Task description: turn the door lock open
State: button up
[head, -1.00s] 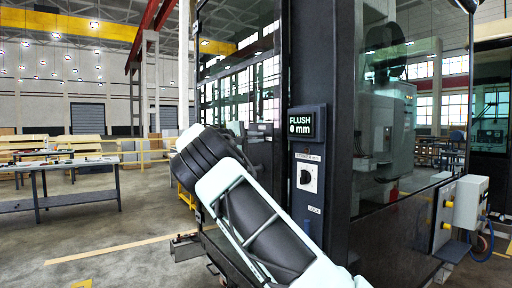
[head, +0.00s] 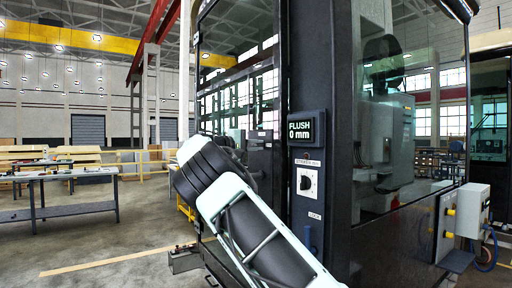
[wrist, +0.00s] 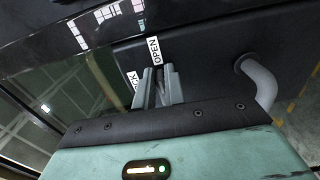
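In the wrist view my gripper (wrist: 160,84) points at a dark door panel, its two fingers close together between two white labels. One label reads OPEN (wrist: 154,50); the other, partly hidden at its left, shows only "CK" (wrist: 133,82). The door lock itself is not clear: the fingers cover the spot beside the labels, and I cannot tell whether the narrow grey shape between them is its turn piece.
A grey bent handle (wrist: 258,82) stands out from the panel right of my gripper. On the cab post are a display reading FLUSH 0 mm (head: 300,127) and a black rotary knob (head: 306,182). A workbench (head: 70,177) stands at the left, with open floor before it.

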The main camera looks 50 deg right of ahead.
jog(key=o, duration=0.4)
jog(key=shift+c, duration=0.2)
jog(key=b+v, duration=0.1)
jog(key=v, duration=1.6)
jog(key=shift+a, duration=0.25)
jog(key=shift+f, duration=0.15)
